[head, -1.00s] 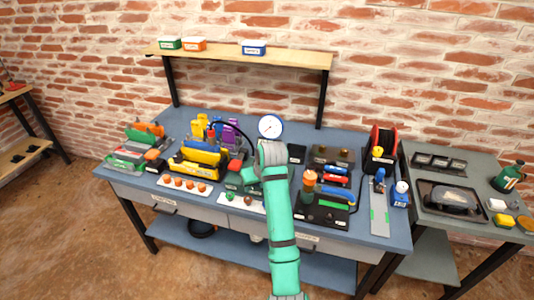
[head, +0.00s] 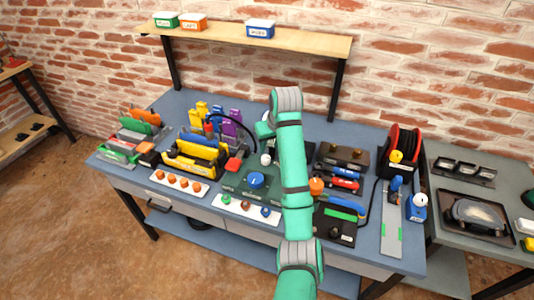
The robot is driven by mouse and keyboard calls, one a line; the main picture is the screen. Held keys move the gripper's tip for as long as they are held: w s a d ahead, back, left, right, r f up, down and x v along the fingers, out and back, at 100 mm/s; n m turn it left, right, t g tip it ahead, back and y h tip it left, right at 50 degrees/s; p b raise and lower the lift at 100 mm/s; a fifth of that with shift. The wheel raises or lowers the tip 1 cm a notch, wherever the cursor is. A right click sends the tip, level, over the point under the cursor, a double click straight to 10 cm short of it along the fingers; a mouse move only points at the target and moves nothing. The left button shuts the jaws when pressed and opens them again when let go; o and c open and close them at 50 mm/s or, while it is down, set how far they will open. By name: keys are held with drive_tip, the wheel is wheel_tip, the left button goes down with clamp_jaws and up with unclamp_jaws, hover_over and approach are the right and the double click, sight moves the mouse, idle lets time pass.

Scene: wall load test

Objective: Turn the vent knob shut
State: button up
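A round blue knob (head: 256,180) with a pale pointer mark sits on a dark green block near the front middle of the bench. I cannot read a label that names it as the vent knob. The end of my arm (head: 264,130) shows above and behind the knob. My fingers are not clear there, and the gauge is hidden.
A strip with several orange knobs (head: 179,183) and a yellow device (head: 194,160) lie to the left. A black hose (head: 243,126) arches behind. A black box with a blue handle (head: 345,207) and a red reel (head: 402,146) stand to the right.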

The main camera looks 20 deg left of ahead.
sight(266, 158)
drive_tip(key=x, duration=0.8)
drive_tip(key=shift+s+d+f, duration=0.1)
drive_tip(key=shift+s+d, duration=0.05)
drive_tip(key=shift+s, duration=0.15)
drive_tip(key=shift+w+f, duration=0.3)
drive_tip(key=shift+f, duration=0.3)
drive_tip(key=shift+c, duration=0.7)
drive_tip(key=c, duration=0.6)
